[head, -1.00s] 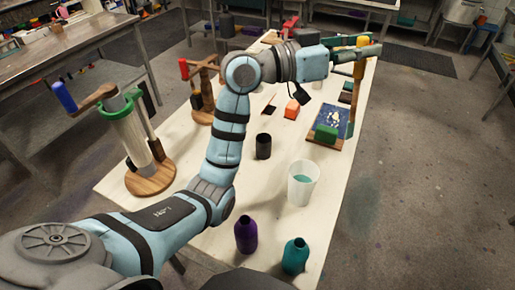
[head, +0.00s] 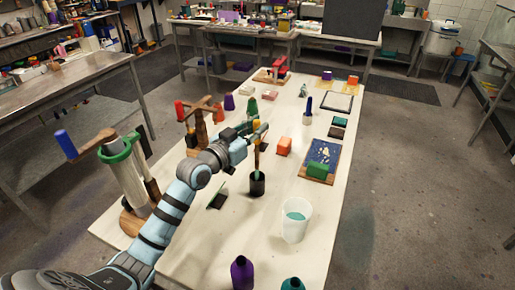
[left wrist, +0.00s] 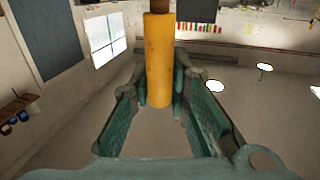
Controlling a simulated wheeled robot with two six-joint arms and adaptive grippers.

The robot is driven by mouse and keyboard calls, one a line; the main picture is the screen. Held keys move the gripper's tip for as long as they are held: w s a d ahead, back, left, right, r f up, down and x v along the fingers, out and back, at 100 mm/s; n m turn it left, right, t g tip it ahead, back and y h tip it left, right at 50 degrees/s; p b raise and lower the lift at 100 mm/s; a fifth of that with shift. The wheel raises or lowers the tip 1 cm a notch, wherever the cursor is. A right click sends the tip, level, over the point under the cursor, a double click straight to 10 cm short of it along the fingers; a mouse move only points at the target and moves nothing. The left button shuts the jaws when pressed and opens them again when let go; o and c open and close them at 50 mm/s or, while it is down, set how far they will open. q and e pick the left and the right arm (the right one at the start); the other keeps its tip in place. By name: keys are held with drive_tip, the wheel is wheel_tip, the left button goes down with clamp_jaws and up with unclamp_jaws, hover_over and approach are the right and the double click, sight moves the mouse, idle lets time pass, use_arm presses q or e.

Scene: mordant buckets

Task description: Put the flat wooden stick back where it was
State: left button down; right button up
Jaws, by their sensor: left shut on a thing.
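My left gripper (head: 258,133) is shut on the upright stick (head: 257,156), around its yellow upper part. The stick is brown below the yellow and greenish at its low end. In the left wrist view the yellow part (left wrist: 158,65) stands between the fingers (left wrist: 160,98). A small black cup (head: 257,187) stands on the table below the gripper. The stick's low end is at the cup's mouth; I cannot tell how far inside it is. My right gripper is not in view.
A white bucket (head: 295,222) with teal liquid stands nearer. A clamp stand (head: 200,125) is left. Purple (head: 242,272) and teal bottles (head: 292,284) stand in front.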

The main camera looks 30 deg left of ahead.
sight(256, 145)
use_arm(q)
wheel_tip(256, 145, down, 6)
drive_tip(key=shift+r+b, duration=0.2)
drive_tip(key=shift+b, duration=0.65)
drive_tip(key=shift+f, duration=0.15)
drive_tip(key=c, duration=1.6)
unclamp_jaws()
drive_tip(key=shift+o, duration=0.3)
